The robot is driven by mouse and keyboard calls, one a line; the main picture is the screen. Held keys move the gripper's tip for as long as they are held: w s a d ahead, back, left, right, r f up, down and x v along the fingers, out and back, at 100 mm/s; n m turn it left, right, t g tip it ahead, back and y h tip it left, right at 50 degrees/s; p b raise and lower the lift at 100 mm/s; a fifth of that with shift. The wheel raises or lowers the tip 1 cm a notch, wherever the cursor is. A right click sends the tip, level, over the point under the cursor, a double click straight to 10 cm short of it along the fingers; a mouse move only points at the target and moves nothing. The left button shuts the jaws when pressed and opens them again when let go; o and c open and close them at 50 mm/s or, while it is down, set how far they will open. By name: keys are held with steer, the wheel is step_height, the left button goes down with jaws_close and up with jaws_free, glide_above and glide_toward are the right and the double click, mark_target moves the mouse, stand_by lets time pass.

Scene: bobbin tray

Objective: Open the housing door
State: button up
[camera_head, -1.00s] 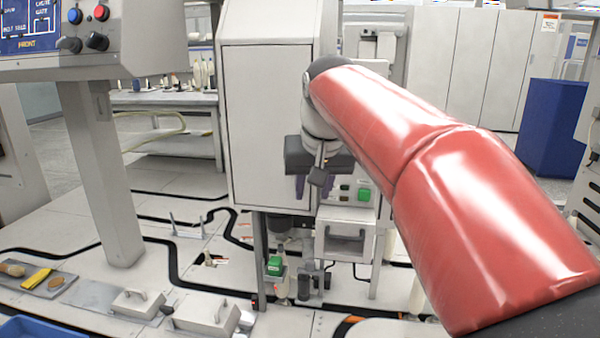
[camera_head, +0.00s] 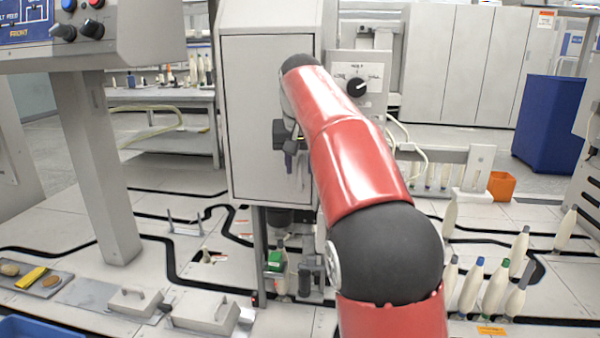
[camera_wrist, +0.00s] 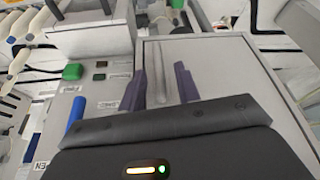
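The housing (camera_head: 267,22) is a tall grey cabinet on legs in the head view. Its door (camera_head: 252,80) is a flat panel that looks closed. My gripper (camera_head: 298,172) is in front of the door's right part, with my red arm reaching in from the lower right. In the wrist view, the two purple fingers of my gripper (camera_wrist: 162,78) are apart, facing the door panel (camera_wrist: 215,65). A pale upright bar, seemingly the door handle (camera_wrist: 162,60), shows between the fingers. I cannot tell how deep it is between them, and no grip on it shows.
A side panel with a green button (camera_wrist: 72,72) and a blue part (camera_wrist: 74,112) is left of the door in the wrist view. A control console (camera_head: 95,45) stands at the left. Several bobbins (camera_head: 495,285) stand at the right. Lidded boxes (camera_head: 205,312) lie in front.

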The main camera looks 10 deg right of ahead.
steer(key=shift+x, duration=0.75)
jaws_close()
